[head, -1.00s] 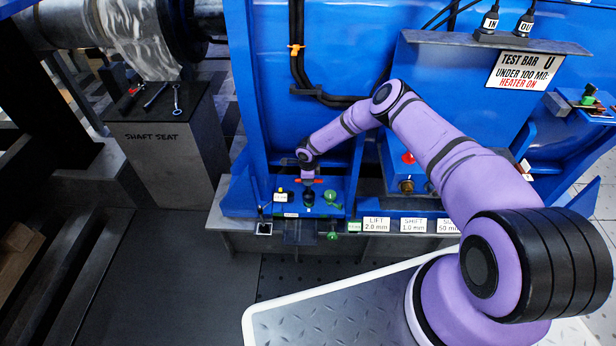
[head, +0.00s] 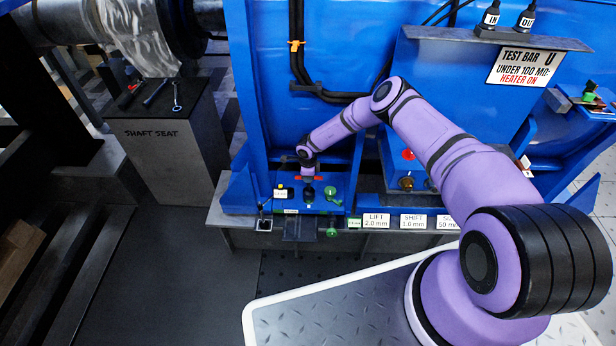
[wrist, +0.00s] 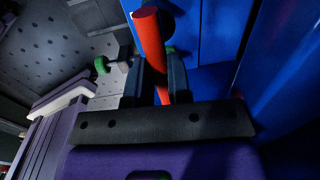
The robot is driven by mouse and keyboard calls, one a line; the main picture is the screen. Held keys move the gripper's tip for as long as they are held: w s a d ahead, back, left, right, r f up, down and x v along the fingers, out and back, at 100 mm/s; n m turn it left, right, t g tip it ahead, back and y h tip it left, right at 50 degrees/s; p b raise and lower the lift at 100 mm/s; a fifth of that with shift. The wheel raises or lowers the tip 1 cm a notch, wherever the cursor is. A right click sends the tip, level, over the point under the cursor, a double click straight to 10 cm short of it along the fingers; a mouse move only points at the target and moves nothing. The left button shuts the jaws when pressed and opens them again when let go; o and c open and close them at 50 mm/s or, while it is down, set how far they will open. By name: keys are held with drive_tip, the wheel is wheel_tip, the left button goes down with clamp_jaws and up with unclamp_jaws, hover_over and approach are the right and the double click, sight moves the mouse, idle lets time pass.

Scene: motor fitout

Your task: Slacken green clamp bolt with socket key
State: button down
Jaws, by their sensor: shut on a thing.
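My gripper (head: 308,176) is above the small blue fixture at the front of the blue machine. In the wrist view my gripper (wrist: 164,78) has its dark fingers shut on the red handle (wrist: 151,45) of the socket key; the handle also shows at the fingertips in the head view (head: 316,178). The key's lower end is hard to make out against a dark round part below. A green bolt head (head: 331,192) stands just right of the gripper, apart from it. Another green part (head: 331,232) is on the fixture's front; a green knob on a grey shank (wrist: 101,65) shows in the wrist view.
Labelled plates such as LIFT (head: 376,221) line the ledge right of the fixture. A red button (head: 408,154) is on the machine behind them. Loose tools lie on the SHAFT SEAT stand (head: 160,137) at left. The dark floor in front is clear.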

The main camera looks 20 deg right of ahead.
drive_tip(key=shift+f, duration=1.35)
idle(0.7)
drive_tip(key=shift+n, duration=1.4)
